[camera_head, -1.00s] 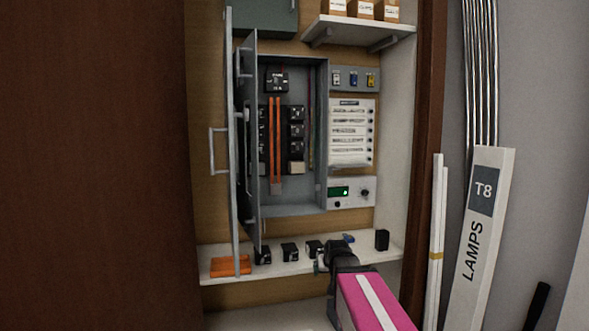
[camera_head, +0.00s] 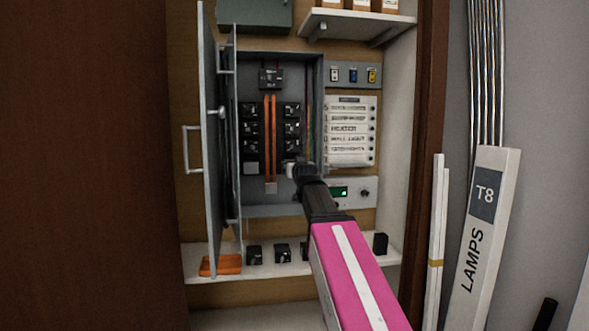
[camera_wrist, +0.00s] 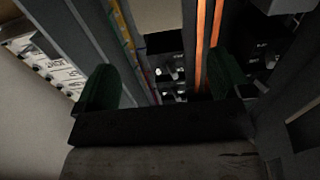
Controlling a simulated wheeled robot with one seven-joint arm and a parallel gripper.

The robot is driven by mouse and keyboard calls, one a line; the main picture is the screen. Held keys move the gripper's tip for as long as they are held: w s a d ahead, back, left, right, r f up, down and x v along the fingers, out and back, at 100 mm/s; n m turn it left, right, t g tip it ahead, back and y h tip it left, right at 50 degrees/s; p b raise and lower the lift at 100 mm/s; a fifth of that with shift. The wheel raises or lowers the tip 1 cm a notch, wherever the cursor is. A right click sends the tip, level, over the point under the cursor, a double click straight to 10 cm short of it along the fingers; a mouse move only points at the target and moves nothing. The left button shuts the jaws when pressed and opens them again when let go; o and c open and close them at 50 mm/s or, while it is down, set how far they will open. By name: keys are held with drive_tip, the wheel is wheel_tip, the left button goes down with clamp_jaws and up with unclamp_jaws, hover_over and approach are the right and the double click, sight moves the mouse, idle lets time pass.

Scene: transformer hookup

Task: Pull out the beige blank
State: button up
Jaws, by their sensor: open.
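The beige blank (camera_head: 289,168) sits at the bottom of the right column of black breakers in the open grey cabinet. My gripper (camera_head: 298,170) is raised in front of the blank, at the cabinet's lower right. Its two dark green fingers (camera_wrist: 163,84) are spread apart with nothing between them. The block appears beyond the fingertips; I cannot tell whether they touch it.
Two orange bars (camera_head: 269,140) run down between the breaker columns (camera_head: 291,128). The cabinet door (camera_head: 212,150) stands open at the left. The label panel (camera_head: 349,132) and a green-lit display unit (camera_head: 350,192) are at the right. The shelf below (camera_head: 205,292) holds several black blocks and an orange item (camera_head: 221,265).

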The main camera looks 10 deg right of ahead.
drive_tip(key=w, duration=1)
drive_tip(key=shift+w, duration=0.3)
drive_tip(key=c, duration=1.1)
drive_tip(key=shift+c, duration=0.2)
drive_tip(key=shift+s, duration=1.8)
drive_tip(key=shift+s, duration=2.45)
